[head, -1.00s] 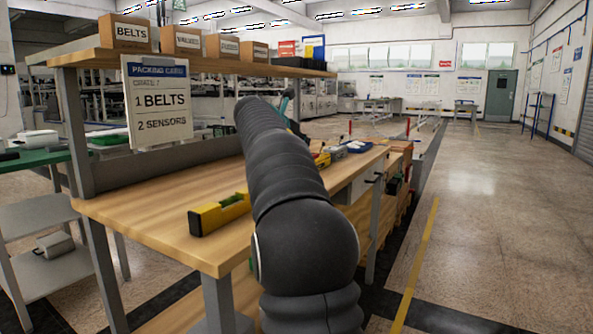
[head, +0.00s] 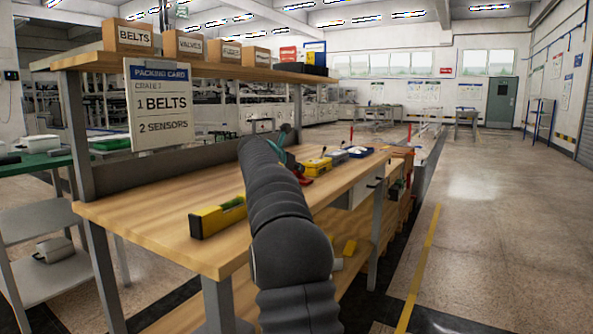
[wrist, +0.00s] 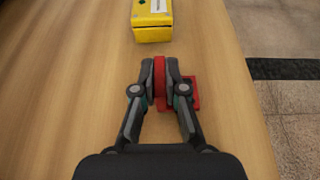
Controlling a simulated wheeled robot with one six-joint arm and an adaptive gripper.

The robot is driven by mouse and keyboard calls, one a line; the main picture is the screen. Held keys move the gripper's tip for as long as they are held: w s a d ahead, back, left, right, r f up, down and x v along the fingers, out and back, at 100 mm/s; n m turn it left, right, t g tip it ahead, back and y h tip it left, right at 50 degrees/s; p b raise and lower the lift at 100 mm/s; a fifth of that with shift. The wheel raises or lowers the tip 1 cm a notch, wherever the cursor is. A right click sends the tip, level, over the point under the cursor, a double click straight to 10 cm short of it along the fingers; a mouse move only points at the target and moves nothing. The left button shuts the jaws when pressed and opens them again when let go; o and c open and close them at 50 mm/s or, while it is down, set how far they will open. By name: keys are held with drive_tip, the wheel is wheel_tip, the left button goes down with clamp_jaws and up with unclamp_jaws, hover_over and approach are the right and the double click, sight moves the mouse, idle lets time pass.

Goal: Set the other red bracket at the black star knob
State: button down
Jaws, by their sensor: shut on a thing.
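A red bracket (wrist: 159,84) is between the fingertips of my gripper (wrist: 160,74) in the wrist view, with a flat red part showing to the right of the fingers. My gripper is shut on it, over the wooden bench top. In the head view the red bracket (head: 302,177) shows just right of my dark arm, which hides much of the gripper. I cannot tell whether the bracket touches the bench. I cannot make out a black star knob or a second red bracket in these views.
A yellow box (wrist: 152,20) lies on the bench beyond the fingertips. A yellow level (head: 218,216) lies near the bench's front left. Small items and a blue tray (head: 358,152) stand farther along. The bench (head: 150,212) has bare wood at left; its right edge borders the floor.

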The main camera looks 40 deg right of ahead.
drive_tip(key=shift+f, duration=0.15)
drive_tip(key=c, duration=1.2)
unclamp_jaws()
drive_tip(key=shift+f, duration=0.1)
drive_tip(key=shift+f+b, duration=0.2)
drive_tip(key=shift+b, duration=0.55)
